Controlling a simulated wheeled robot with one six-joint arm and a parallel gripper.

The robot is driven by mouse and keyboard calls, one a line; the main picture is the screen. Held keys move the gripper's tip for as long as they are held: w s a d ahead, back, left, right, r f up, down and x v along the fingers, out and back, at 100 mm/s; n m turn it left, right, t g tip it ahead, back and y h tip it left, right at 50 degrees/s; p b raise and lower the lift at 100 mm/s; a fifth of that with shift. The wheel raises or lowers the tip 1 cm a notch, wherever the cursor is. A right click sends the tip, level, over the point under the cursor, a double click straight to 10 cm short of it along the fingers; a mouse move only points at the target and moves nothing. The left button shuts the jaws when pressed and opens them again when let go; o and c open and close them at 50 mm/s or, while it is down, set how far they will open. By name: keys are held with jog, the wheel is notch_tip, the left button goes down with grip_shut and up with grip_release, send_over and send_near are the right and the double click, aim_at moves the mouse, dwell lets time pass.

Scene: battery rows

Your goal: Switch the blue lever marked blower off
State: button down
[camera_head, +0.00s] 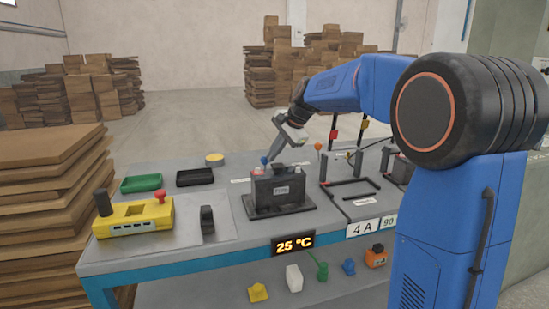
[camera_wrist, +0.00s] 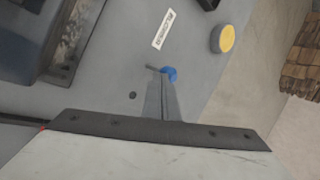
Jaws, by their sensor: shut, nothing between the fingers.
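A lever with a blue round knob (camera_head: 265,160) stands near the back edge of the bench, behind the black battery. In the wrist view its blue knob (camera_wrist: 170,73) lies right at my fingertips, partly hidden by them, with a short dark rod beside it. I cannot tell if they touch. A white label (camera_wrist: 163,30) lies on the bench near the knob; its text is too small to read. My gripper (camera_head: 270,154) points down at the knob, and its fingers are together and empty in the wrist view (camera_wrist: 160,82).
The black battery (camera_head: 283,190) stands in front of the lever. A yellow button (camera_head: 214,158), green tray (camera_head: 141,183) and black tray (camera_head: 195,177) lie to the left. An orange-knobbed lever (camera_head: 318,147) stands to the right. Bare bench lies between the label and yellow button.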

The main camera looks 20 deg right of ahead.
jog(key=shift+s, duration=0.1)
dwell(0.3)
jog(key=shift+s+f, duration=0.35)
jog(key=shift+s, duration=0.2)
jog(key=shift+d, duration=0.1)
jog(key=shift+s+d+r, duration=0.15)
jog(key=shift+s+r, duration=0.05)
jog(key=shift+s, duration=0.15)
jog(key=v, duration=1.2)
jog(key=shift+s+d+f, duration=0.2)
jog(key=shift+s+d, duration=0.15)
jog(key=shift+s, duration=0.1)
